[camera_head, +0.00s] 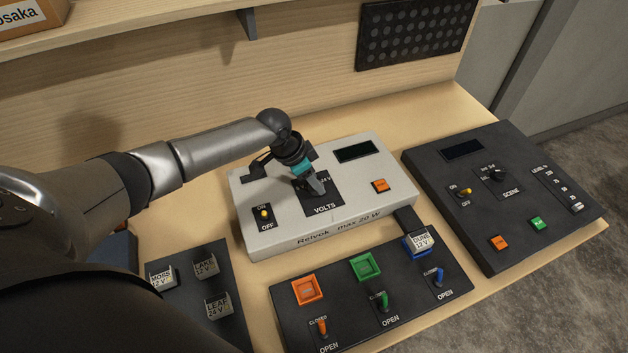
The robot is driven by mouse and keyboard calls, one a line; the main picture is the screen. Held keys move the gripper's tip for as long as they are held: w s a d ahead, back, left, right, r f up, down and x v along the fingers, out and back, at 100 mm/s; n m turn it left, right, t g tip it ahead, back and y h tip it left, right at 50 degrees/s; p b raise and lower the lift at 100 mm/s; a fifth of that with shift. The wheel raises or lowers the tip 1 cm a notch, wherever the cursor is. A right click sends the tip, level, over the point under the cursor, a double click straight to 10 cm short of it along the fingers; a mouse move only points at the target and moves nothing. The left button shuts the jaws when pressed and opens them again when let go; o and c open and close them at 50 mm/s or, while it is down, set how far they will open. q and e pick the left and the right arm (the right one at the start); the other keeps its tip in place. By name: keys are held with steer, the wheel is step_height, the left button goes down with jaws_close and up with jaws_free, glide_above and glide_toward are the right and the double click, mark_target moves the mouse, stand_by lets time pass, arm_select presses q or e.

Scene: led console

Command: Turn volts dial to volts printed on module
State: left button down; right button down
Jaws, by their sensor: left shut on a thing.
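The white supply box (351,218), marked "Relvok max 20 W", sits on the wooden bench. Its volts dial is on the black VOLTS plate (325,205); my left gripper (313,189) is shut on the dial and hides most of it. A "24 V" mark shows at the plate's upper right; where the dial points is hidden. The module marked "DUNE 12 V" (421,243) sits in the blue-rimmed socket of the black panel (450,292). Modules marked "LAKE 12 V" (205,266), "LEAF 24 V" (217,305) and one reading like "MOSS 12 V" (161,277) lie on a dark tray at left. My right gripper is out of view.
The supply box has a yellow ON/OFF switch (264,214), a dark display (355,152) and an orange button (380,186). Orange (306,290) and green (365,267) sockets look empty. A black scene console (520,200) stands at right. A shelf runs above the bench.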

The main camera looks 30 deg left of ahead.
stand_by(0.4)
arm_select(q)
steer(key=shift+c, duration=1.8)
jaws_free()
steer(key=v, duration=1.5)
steer(key=shift+r, duration=0.15)
steer(key=shift+w, duration=0.15)
